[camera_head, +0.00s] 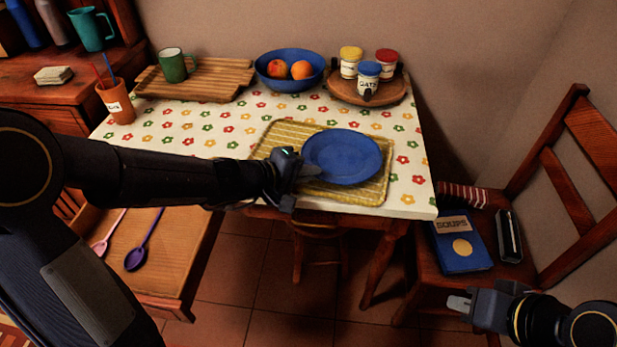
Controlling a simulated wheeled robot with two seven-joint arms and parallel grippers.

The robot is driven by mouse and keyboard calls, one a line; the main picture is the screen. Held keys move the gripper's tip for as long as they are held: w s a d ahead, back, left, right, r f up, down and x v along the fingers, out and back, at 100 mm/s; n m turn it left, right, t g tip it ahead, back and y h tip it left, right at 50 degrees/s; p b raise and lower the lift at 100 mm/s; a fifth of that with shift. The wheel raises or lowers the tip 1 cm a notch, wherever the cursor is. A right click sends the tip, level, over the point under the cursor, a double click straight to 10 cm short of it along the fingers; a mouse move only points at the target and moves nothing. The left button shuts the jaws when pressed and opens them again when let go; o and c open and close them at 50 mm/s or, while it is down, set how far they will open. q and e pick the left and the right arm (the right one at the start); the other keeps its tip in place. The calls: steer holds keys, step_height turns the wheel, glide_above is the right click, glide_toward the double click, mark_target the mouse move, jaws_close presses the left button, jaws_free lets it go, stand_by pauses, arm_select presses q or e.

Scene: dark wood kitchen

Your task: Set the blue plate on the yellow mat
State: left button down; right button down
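The blue plate (343,156) lies flat over the right part of the yellow mat (372,193), near the table's front edge. I cannot tell whether it rests on the mat or hangs slightly above it. My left gripper (310,171) is at the plate's left rim, its fingertips meeting the rim. The view does not show whether the fingers are closed on it. The mat's left part is partly hidden by this gripper. My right gripper (459,304) is empty, low at the right near the chair, away from the plate; its finger gap cannot be made out.
Behind the mat stand a blue bowl (290,69) with fruit, a round wooden tray (341,92) with jars, and a striped board (209,78) with a green mug (173,66). A chair (478,281) holding a blue book (461,243) is at right. The flowered cloth (180,130) has free room left.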

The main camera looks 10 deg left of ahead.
arm_select(q)
steer(key=shift+f, duration=0.25)
steer(key=c, duration=1.9)
jaws_free()
steer(key=shift+r, duration=0.1)
steer(key=shift+c, duration=0.2)
